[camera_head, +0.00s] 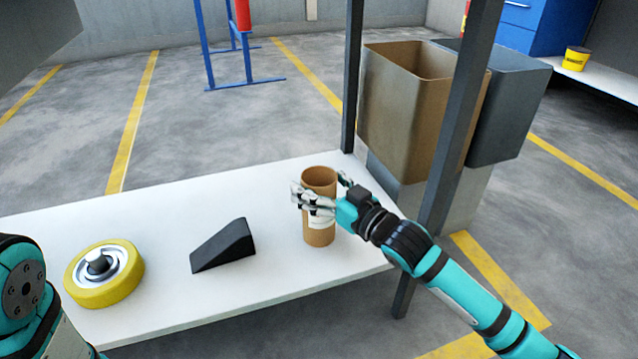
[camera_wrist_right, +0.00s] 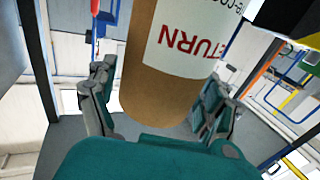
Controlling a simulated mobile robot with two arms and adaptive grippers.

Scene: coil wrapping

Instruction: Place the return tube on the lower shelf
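The return tube (camera_head: 319,236) is an upright brown cardboard cylinder with an open top and a white label. It appears to stand on the white shelf (camera_head: 180,210), near its right end. My right gripper (camera_head: 322,186) is around the tube's upper half, one finger on each side. In the right wrist view, the tube (camera_wrist_right: 165,95) with its red "RETURN" lettering lies between the spread fingers, with a gap visible on the left side. The fingers look open. My left gripper is out of view; only part of my left arm shows at lower left.
A black wedge (camera_head: 224,246) and a yellow-rimmed wheel (camera_head: 104,272) lie on the shelf left of the tube. Dark posts (camera_head: 354,80) rise at the shelf's right end. Brown (camera_head: 405,110) and grey (camera_head: 510,110) bins stand beyond. Bare shelf surrounds the tube.

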